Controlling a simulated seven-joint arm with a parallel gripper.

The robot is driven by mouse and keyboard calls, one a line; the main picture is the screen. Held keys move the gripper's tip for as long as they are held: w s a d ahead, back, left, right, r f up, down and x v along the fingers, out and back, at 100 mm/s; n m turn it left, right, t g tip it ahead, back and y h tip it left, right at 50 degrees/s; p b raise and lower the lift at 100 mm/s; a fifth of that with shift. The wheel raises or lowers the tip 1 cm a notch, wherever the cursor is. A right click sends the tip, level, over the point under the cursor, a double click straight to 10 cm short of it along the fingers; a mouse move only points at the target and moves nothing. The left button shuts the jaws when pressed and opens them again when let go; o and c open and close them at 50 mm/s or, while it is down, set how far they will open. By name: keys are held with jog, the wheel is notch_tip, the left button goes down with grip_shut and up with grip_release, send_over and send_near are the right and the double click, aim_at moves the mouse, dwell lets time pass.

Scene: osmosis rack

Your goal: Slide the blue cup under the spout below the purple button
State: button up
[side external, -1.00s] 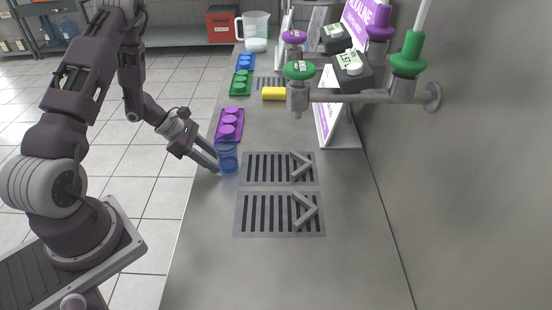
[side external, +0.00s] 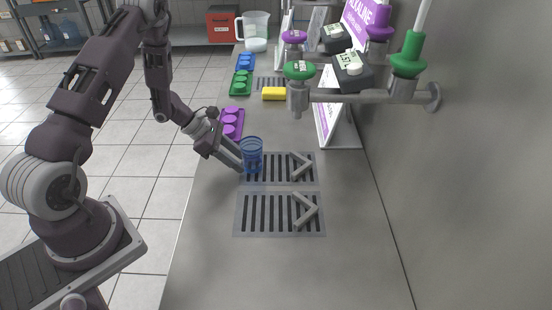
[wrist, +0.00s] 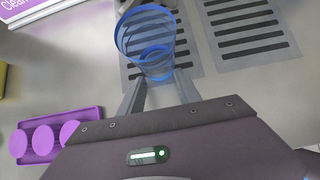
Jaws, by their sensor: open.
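The clear blue cup (side external: 251,155) stands upright on the left part of the farther slotted drain grate (side external: 280,183). My gripper (side external: 241,166) is open, low at the cup's left side. In the wrist view the cup (wrist: 148,40) is at the fingertips, its base between or just beyond them; contact is unclear. A purple knob (side external: 294,37) sits on a tap farther back, and another purple-topped fitting (side external: 379,20) is near the wall. A green knob (side external: 299,70) tops the nearer tap, whose spout (side external: 297,100) hangs above the counter.
Angled grey brackets (side external: 304,210) lie on both grates, right of the cup. A purple tray (side external: 232,122) with round pieces is behind my gripper. A yellow block (side external: 274,94) and white sign (side external: 338,125) stand farther back. The front counter (side external: 280,275) is clear.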

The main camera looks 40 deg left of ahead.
aim_at(255, 158)
jog(key=shift+w+d, duration=3.65)
jog(key=shift+d, duration=0.05)
jog(key=shift+s+a, duration=1.8)
jog(key=shift+a, duration=0.05)
jog(key=shift+r, duration=0.1)
